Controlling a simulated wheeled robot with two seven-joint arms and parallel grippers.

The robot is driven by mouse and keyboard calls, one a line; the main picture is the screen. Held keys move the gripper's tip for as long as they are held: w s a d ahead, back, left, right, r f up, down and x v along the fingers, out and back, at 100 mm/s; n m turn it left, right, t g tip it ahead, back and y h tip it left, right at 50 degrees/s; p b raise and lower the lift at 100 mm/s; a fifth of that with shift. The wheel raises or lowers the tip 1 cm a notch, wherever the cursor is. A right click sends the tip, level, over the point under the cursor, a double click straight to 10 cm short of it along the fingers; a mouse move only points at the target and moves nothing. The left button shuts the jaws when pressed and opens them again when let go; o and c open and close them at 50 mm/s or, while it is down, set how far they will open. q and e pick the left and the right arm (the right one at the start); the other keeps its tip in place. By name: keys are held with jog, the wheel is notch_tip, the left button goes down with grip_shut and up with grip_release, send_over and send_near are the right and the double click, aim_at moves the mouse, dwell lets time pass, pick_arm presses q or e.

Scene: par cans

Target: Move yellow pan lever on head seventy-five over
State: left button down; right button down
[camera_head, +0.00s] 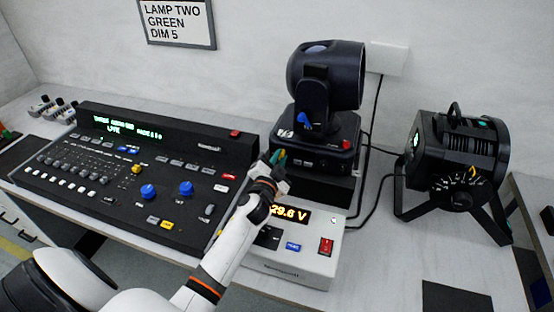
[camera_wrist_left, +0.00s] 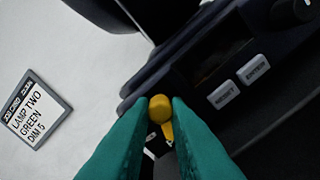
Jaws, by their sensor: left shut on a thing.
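The moving head lamp (camera_head: 326,85) stands on its black base behind the power unit. In the left wrist view the yellow pan lever (camera_wrist_left: 160,108) shows at the base's edge, between the teal fingertips. My left gripper (camera_head: 276,160) is at the front left of the base, shut on the yellow lever; in the left wrist view its fingers (camera_wrist_left: 160,122) flank the lever's round knob. In the head view the gripper mostly hides the lever. A blue lever (camera_head: 303,120) sits higher on the head's yoke. My right gripper is out of view.
A lighting console (camera_head: 120,170) lies left of my arm. A white power unit (camera_head: 290,262) with an orange voltage display is under and beside my left wrist. A par can (camera_head: 458,150) stands at the right, with cables between. A wall sign (camera_head: 176,22) reads LAMP TWO GREEN DIM 5.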

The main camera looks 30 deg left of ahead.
pick_arm(q)
jog(key=shift+d+f+m, duration=0.1)
jog(key=shift+d+m, duration=0.05)
jog(key=shift+m, duration=0.35)
jog(key=c, duration=1.4)
grip_release()
jog(key=b+v, duration=0.1)
jog(key=v, duration=0.6)
jog(key=shift+s, duration=0.25)
